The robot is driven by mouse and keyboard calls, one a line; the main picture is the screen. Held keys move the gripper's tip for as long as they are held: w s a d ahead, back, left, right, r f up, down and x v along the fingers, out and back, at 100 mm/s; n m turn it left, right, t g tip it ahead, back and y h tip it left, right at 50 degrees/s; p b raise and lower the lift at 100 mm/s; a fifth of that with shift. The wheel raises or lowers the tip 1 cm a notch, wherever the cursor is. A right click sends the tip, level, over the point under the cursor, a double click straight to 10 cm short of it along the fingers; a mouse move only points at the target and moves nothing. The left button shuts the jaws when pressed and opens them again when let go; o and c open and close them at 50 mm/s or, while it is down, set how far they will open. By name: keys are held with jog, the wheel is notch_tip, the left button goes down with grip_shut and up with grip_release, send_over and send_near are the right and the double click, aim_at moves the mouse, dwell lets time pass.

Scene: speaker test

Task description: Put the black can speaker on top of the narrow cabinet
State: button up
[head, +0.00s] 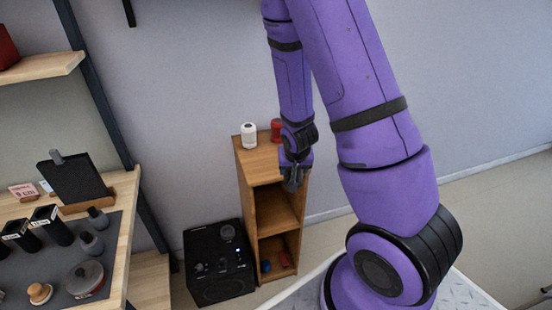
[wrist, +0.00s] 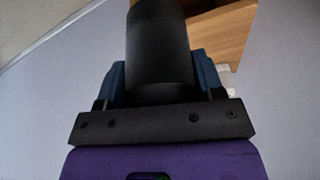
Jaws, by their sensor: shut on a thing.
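The black can speaker (wrist: 158,45) is a plain dark cylinder, held between the blue fingers of my gripper (wrist: 160,78) in the wrist view. My gripper also shows in the head view (head: 293,180), by the front right edge of the narrow cabinet's top; the speaker is hard to tell from the dark fingers there. The narrow cabinet (head: 258,163) is light wood with open shelves; its top also shows behind the speaker in the wrist view (wrist: 226,32). I cannot tell whether the speaker touches the cabinet.
A white can (head: 249,135) and a red can (head: 276,129) stand at the back of the cabinet top. A large black speaker box (head: 219,262) stands left of the cabinet. A display table (head: 118,250) with several dark items is at the left. Small items lie on the cabinet's lower shelf.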

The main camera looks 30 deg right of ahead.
jog(key=shift+w+d+f, duration=0.65)
jog(key=shift+w+f, duration=0.15)
jog(key=shift+w, duration=1.7)
jog(key=shift+w+d+f, duration=0.6)
jog(key=shift+w+f, duration=0.25)
jog(key=shift+w, duration=1.7)
jog(key=shift+w+d+f, duration=0.65)
jog(key=shift+w+f, duration=0.15)
jog(key=shift+w, duration=1.7)
jog(key=shift+f, duration=0.15)
jog(key=o, duration=1.1)
